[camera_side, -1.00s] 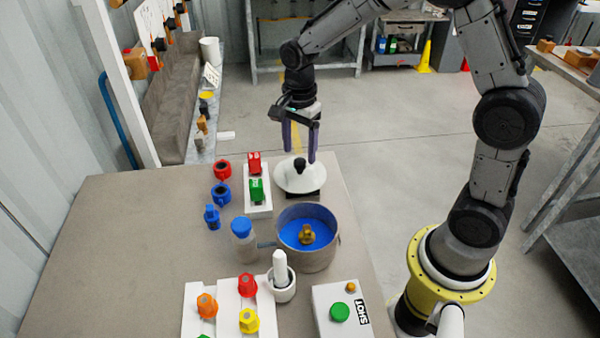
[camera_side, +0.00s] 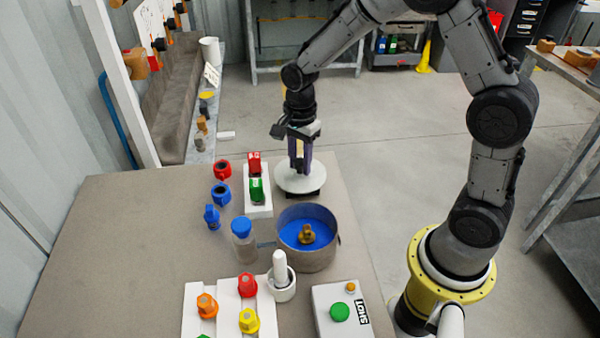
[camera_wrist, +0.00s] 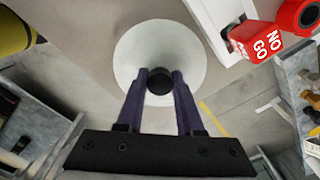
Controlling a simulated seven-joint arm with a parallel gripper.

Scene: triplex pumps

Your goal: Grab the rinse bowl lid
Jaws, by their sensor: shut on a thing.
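The rinse bowl lid (camera_side: 300,181) is a white disc with a black knob. It rests on a dark stand (camera_side: 314,194) at the table's far right corner. It also shows in the wrist view (camera_wrist: 129,58), with its knob (camera_wrist: 159,81) between my fingertips. The rinse bowl (camera_side: 306,256), grey outside with blue inside, stands nearer on the table and holds a brass fitting (camera_side: 307,235).
A white tray with green (camera_side: 257,190) and red NO GO (camera_wrist: 256,40) blocks stands just left of the lid. A blue-capped jar (camera_side: 243,240) stands left of the bowl. A white mortar and pestle (camera_side: 281,278) stands nearer. The table's left side is clear.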

